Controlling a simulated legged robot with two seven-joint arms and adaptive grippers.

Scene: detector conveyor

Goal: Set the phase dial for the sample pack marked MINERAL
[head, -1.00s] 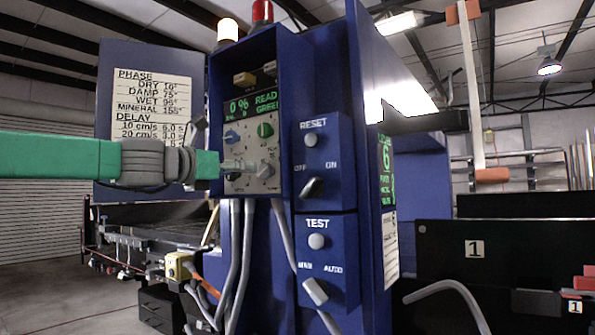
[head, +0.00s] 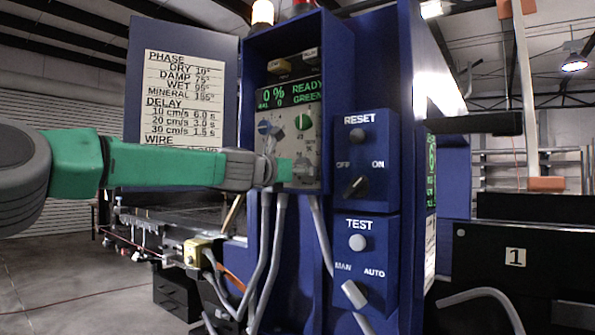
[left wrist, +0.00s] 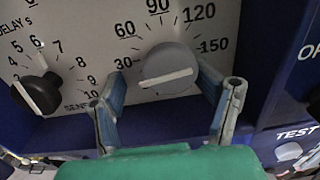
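The phase dial (left wrist: 168,68) is a grey round knob with a white bar, on a pale panel with a printed scale from 30 to 150. Its bar lies nearly level, the right end slightly higher. My left gripper (left wrist: 163,78) is open, with its fingers on either side of the dial; the right finger is closer to it. I cannot tell whether either finger touches. In the head view, my left gripper (head: 300,170) reaches the panel's lower right and hides the dial. The card (head: 182,95) lists MINERAL as 155°. No sample pack is recognisable. My right gripper is not in view.
A black delay knob (left wrist: 38,92) sits left of the dial. The display (head: 290,93) reads 0 % READY GREEN. The blue housing (head: 338,60) walls in the panel. Grey cables (head: 270,250) hang below.

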